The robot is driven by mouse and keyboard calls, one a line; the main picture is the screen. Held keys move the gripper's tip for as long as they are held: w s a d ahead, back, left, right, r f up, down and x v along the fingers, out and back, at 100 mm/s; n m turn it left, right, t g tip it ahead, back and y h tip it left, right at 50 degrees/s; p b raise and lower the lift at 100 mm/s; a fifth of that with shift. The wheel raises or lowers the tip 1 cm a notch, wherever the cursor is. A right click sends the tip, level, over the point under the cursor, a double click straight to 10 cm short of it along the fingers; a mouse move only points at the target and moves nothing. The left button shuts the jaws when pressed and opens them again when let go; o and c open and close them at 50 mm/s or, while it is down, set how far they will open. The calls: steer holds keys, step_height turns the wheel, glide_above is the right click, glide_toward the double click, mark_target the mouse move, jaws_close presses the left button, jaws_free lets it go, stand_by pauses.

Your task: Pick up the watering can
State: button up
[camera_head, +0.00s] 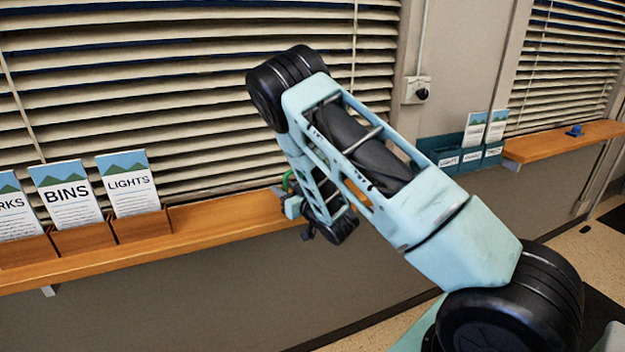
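No whole watering can is clear to see. A small curved green piece (287,181) shows at the shelf's back edge, just left of my arm. It may be part of the watering can, but my arm hides what is around it. My gripper is at the far end of the arm, by the wooden shelf, mostly hidden behind my own arm links. Its fingers cannot be made out, nor whether it holds anything.
The wooden shelf (200,235) runs along the wall under closed blinds (190,90). Leaflet holders (85,236) with cards stand on its left. Another shelf (560,142) at right bears a small blue object (574,131). Teal leaflet boxes (470,160) stand left of it.

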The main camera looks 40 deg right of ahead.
steer(key=shift+c, duration=0.2)
jaws_close()
steer(key=shift+r, duration=0.1)
